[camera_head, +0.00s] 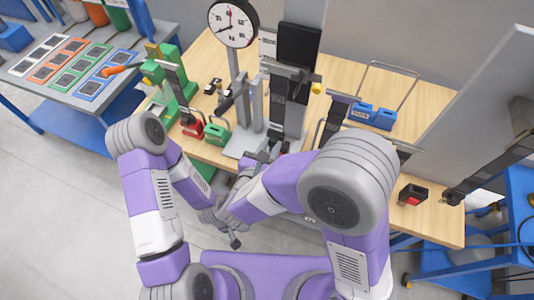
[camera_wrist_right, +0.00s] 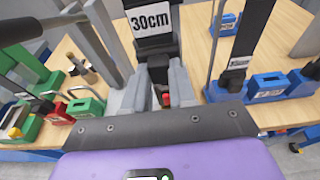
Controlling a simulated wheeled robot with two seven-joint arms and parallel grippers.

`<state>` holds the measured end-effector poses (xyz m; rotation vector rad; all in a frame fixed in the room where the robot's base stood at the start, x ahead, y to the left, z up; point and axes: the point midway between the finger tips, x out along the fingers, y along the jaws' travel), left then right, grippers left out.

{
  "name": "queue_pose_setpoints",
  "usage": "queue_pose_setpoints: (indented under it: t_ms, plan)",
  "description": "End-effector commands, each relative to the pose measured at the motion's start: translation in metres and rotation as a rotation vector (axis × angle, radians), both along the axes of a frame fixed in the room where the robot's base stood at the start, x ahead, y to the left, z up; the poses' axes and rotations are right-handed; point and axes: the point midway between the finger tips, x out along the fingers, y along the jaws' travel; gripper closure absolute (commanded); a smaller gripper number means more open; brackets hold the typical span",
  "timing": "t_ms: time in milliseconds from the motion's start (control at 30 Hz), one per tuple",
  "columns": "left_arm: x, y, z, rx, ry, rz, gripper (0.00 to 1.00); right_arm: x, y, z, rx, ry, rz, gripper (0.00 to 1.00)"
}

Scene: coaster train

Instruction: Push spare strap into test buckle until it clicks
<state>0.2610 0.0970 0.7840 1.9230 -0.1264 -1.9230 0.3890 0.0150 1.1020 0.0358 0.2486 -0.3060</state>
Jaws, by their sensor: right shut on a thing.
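In the right wrist view, my right gripper (camera_wrist_right: 157,92) is shut on the narrow lower end of a black strap (camera_wrist_right: 158,62). The strap is upright and carries a white "30cm" label. A small red part (camera_wrist_right: 166,99) shows between the fingers, perhaps the test buckle's button; the rest of that buckle is hidden, so I cannot tell whether the strap end is in it. In the head view the right gripper (camera_head: 266,158) is at the foot of the grey test stand (camera_head: 240,146), partly hidden by my arm. My left gripper (camera_head: 235,241) hangs low in front of the bench; its fingers are unclear.
Green buckles (camera_head: 216,133) and a red one (camera_head: 193,130) stand left of the stand. Blue buckles (camera_head: 373,116) stand to the right. A round dial (camera_head: 233,23) rises behind. A black box with a red button (camera_head: 412,195) sits on the wooden bench (camera_head: 434,222) at right.

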Motion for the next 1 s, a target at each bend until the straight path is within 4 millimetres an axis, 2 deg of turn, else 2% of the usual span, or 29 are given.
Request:
queue_pose_setpoints:
  t_ms: [567, 700, 1000]
  plan:
    - [0.0, 0.0, -0.004, 0.0, 0.0, 0.0, 1.0, 0.045, -0.015, 0.001, 0.0, -0.002, -0.002, 1.0]
    - [0.0, 0.0, -0.017, 0.0, 0.0, 0.0, 1.0, 0.044, -0.014, -0.013, -0.001, -0.001, 0.0, 1.0]
    - [0.0, 0.0, -0.025, 0.0, 0.0, 0.0, 1.0, 0.043, -0.014, -0.023, -0.002, -0.002, 0.0, 1.0]
